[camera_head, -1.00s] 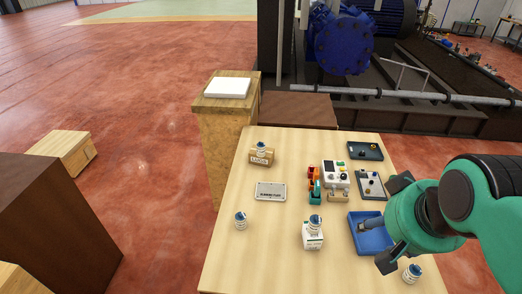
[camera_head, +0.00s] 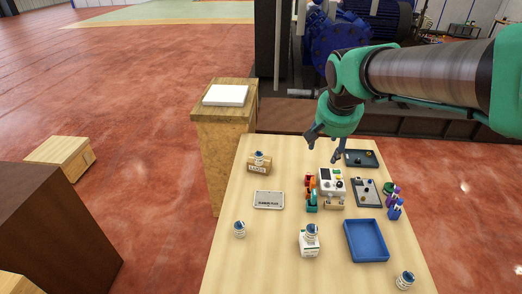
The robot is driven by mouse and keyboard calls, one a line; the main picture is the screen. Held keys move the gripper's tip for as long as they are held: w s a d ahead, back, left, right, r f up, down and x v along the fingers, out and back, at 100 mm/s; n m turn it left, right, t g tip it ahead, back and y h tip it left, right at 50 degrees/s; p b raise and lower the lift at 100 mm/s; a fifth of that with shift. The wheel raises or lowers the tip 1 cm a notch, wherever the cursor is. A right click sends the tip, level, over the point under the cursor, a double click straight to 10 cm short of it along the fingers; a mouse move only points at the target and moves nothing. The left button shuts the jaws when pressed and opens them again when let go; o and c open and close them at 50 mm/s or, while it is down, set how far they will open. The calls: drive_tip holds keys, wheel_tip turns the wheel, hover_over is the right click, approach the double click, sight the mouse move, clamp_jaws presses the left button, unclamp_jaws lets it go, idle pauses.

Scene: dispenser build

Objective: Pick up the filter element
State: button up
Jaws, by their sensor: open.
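I cannot tell for certain which item is the filter element. Small white cylinders with dark bands and bluish tops are candidates: one stands at the table's left (camera_head: 240,229), one at the front right corner (camera_head: 405,280). Similar ones sit on a brown box (camera_head: 259,156) and on a white box (camera_head: 312,232). My gripper (camera_head: 324,148) is open, fingers pointing down, with nothing seen between them. It appears above the far part of the table, behind the white button box (camera_head: 330,184) in the picture, apart from all the cylinders.
The wooden table (camera_head: 268,242) also holds an empty blue tray (camera_head: 367,241), a dark tray (camera_head: 361,158), a grey tray (camera_head: 367,193), a label plate (camera_head: 268,200) and orange and green parts (camera_head: 311,195). Small coloured pieces (camera_head: 394,202) stand at the right edge. A wooden pedestal (camera_head: 222,130) stands behind left.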

drive_tip(key=w+a+f+p, duration=0.25)
drive_tip(key=w+a, duration=0.25)
drive_tip(key=w, duration=0.4)
drive_tip(key=p, duration=0.3)
hover_over(258, 155)
drive_tip(key=s, duration=0.5)
wheel_tip(258, 155, down, 17)
drive_tip(key=shift+w+a, duration=0.2)
drive_tip(key=shift+a, duration=0.05)
drive_tip(key=shift+s+x, duration=0.2)
drive_tip(key=shift+x, duration=4.05)
drive_tip(key=shift+d+f+g, duration=0.1)
drive_tip(key=shift+f+g, duration=0.05)
drive_tip(key=shift+g, duration=0.15)
drive_tip(key=shift+m, duration=0.3)
drive_tip(key=shift+p+x, duration=0.4)
drive_tip(key=shift+x, duration=2.1)
